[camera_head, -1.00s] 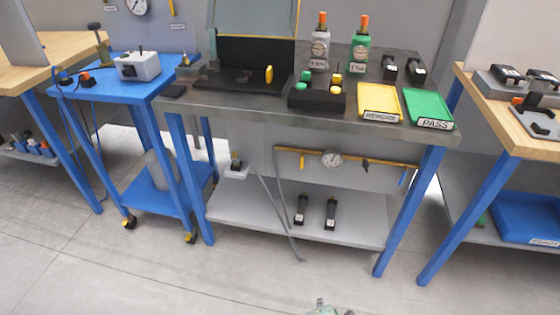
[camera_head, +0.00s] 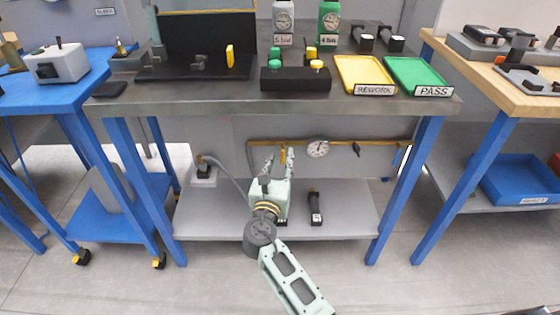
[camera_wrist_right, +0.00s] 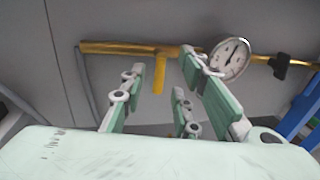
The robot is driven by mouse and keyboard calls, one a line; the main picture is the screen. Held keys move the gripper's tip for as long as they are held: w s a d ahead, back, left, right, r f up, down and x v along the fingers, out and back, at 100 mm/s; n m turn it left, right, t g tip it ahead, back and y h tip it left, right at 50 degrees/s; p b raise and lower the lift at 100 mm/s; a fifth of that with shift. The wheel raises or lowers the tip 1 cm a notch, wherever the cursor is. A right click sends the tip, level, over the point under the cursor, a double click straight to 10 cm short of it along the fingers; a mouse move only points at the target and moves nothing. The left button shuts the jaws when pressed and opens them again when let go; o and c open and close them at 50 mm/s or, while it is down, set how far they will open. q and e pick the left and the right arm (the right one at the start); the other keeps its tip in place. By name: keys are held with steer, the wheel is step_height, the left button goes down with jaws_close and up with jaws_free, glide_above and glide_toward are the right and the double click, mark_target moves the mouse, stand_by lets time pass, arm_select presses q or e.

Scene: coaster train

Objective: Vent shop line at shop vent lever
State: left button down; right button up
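A brass pipe (camera_head: 340,144) runs along the grey panel under the steel bench, with a round white gauge (camera_head: 318,148) on it. A short yellow lever (camera_wrist_right: 159,78) hangs down from the pipe, left of the gauge in the right wrist view. It also shows in the head view (camera_head: 282,156), partly hidden by my fingers. My right gripper (camera_head: 279,160) reaches under the bench, pointing at the pipe. In the right wrist view its fingers (camera_wrist_right: 160,98) are apart, with the yellow lever in the gap beyond them. I cannot tell whether they touch it. My left gripper is out of view.
The bench top (camera_head: 210,102) overhangs my right arm. The lower shelf (camera_head: 345,222) holds a black device (camera_head: 315,207). Blue bench legs (camera_head: 412,190) stand at the sides. A black valve handle (camera_wrist_right: 281,67) sits right of the gauge.

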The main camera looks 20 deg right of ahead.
steer(key=shift+x, duration=0.85)
steer(key=shift+c, duration=0.6)
jaws_close()
